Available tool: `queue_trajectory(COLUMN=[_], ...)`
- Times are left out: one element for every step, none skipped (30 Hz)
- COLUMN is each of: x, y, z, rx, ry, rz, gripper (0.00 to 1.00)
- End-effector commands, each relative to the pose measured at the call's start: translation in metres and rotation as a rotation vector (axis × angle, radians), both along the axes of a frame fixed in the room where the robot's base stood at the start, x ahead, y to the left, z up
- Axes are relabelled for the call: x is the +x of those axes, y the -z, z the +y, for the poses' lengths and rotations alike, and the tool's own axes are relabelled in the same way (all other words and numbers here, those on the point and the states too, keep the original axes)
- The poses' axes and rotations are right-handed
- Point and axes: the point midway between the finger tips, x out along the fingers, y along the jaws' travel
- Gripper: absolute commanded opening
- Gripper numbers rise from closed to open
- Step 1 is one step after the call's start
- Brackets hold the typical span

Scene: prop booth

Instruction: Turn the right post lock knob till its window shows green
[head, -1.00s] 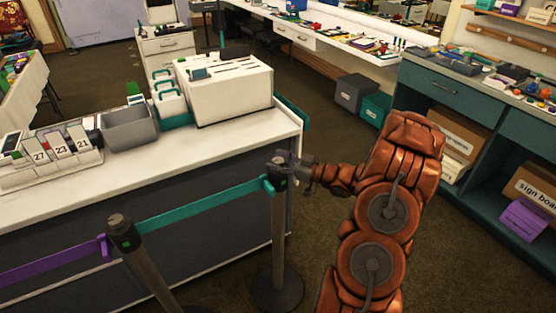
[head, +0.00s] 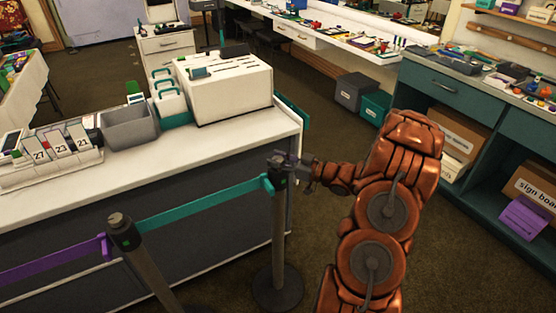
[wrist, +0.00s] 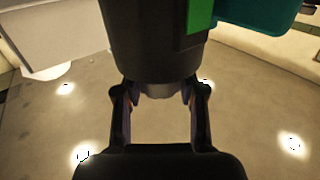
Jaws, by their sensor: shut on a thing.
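The right post (head: 279,225) stands upright on a round base in front of the white-topped counter. My gripper (head: 287,160) reaches it from the right, at the top of its dark head (head: 277,176). In the wrist view, the dark post head (wrist: 150,40) fills the top middle, with a bright green strip (wrist: 200,14) on its side. My gripper (wrist: 160,94) is shut on the small grey lock knob (wrist: 158,91) at the end of the head. The knob is mostly hidden by the head and fingers. I cannot tell whether the green strip is the window.
A teal belt (head: 205,203) runs from the right post to the left post (head: 124,232), and a purple belt (head: 50,262) runs on leftward. The counter (head: 190,147) stands close behind. Teal shelving (head: 440,110) is at the right, with open floor between.

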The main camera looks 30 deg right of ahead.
Motion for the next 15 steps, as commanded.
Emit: queue_trajectory(x=[-0.0002, -0.0002, -0.0003, -0.0003, -0.0002, -0.0002, -0.0004, -0.0006, -0.0006, -0.0006, -0.0005, -0.0003, -0.0003, -0.0003, -0.0001], y=[0.0001, 0.0001, 0.0001, 0.0002, 0.0000, -0.0001, 0.0003, 0.0007, 0.0009, 0.0010, 0.0011, 0.0005, 0.0000, -0.0003, -0.0004], z=[-0.0009, -0.0014, -0.0018, -0.0018, -0.0018, -0.0018, -0.0014, -0.0014, -0.0017, -0.0015, -0.0012, -0.0016, -0.0019, -0.0019, -0.0014], rx=[-0.001, -0.001, -0.003, -0.004, -0.004, -0.003, -0.002, -0.003, -0.003, -0.002, -0.002, -0.004, -0.004, -0.003, -0.003], ry=[-0.004, -0.008, -0.015, -0.023, -0.031, -0.042, -0.052, -0.060, -0.071, -0.080, -0.089, -0.100, -0.106, -0.113, -0.122], rz=[0.000, 0.000, -0.001, -0.001, -0.001, -0.002, 0.000, 0.001, 0.002, 0.002, 0.002, 0.000, -0.001, -0.002, -0.002], gripper=[0.05, 0.05, 0.05, 0.05, 0.05, 0.05, 0.05, 0.05, 0.05, 0.05, 0.05, 0.05, 0.05, 0.05, 0.05])
